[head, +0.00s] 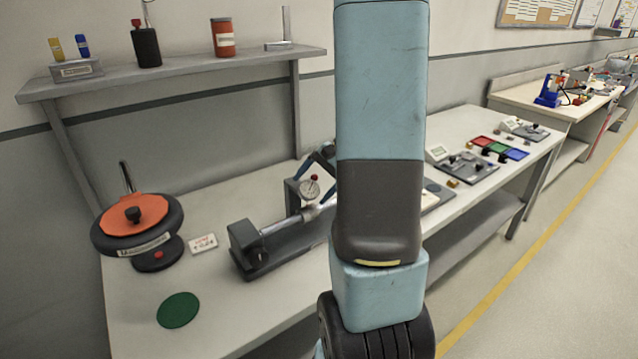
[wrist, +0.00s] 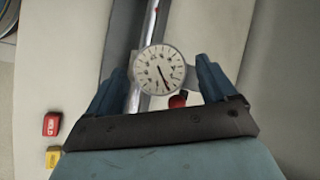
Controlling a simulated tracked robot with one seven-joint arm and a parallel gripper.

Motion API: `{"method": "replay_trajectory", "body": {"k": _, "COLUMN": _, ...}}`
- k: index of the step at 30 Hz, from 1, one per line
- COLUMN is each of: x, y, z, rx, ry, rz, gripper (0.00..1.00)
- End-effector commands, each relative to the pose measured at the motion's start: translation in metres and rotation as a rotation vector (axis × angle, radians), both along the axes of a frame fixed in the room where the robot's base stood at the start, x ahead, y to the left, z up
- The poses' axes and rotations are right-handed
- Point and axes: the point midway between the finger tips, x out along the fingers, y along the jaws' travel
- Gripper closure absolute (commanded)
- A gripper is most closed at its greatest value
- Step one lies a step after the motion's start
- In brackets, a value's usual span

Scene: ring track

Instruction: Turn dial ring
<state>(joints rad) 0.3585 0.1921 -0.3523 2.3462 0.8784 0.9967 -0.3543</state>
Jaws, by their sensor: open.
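The dial gauge (head: 310,189) has a round white face with a grey ring around it. It is mounted on a dark grey bench fixture (head: 262,262) with a metal rod. In the wrist view the dial (wrist: 158,70) faces the camera, its needle pointing to the lower right near a red mark. A red knob (wrist: 178,101) shows just below it. My gripper (wrist: 160,66) is open, with one blue finger on each side of the dial. Gaps show between fingers and ring; I cannot tell their depth. In the head view my arm hides most of the gripper.
An orange and black wheel-like device (head: 134,220) stands at the left, with a small label card (head: 202,243) and a green disc (head: 178,310) nearby. A shelf (head: 180,68) with small items is above. Trays and parts (head: 470,165) lie on the bench to the right.

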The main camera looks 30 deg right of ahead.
Motion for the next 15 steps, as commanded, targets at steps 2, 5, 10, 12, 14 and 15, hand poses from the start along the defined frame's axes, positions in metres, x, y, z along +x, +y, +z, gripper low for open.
{"method": "replay_trajectory", "body": {"k": 2, "x": 0.000, "y": 0.000, "z": 0.000, "rx": -0.001, "ry": 0.000, "rz": -0.001, "gripper": 0.15}}
{"method": "replay_trajectory", "body": {"k": 5, "x": 0.000, "y": -0.002, "z": 0.002, "rx": -0.001, "ry": -0.002, "rz": -0.001, "gripper": 0.15}}
{"method": "replay_trajectory", "body": {"k": 10, "x": -0.005, "y": -0.012, "z": 0.017, "rx": -0.003, "ry": -0.005, "rz": -0.002, "gripper": 0.15}}
{"method": "replay_trajectory", "body": {"k": 12, "x": -0.009, "y": -0.019, "z": 0.027, "rx": -0.001, "ry": -0.004, "rz": -0.003, "gripper": 0.15}}
{"method": "replay_trajectory", "body": {"k": 14, "x": -0.012, "y": -0.025, "z": 0.037, "rx": -0.002, "ry": -0.005, "rz": -0.003, "gripper": 0.15}}
{"method": "replay_trajectory", "body": {"k": 15, "x": -0.014, "y": -0.029, "z": 0.043, "rx": -0.003, "ry": -0.005, "rz": -0.001, "gripper": 0.15}}
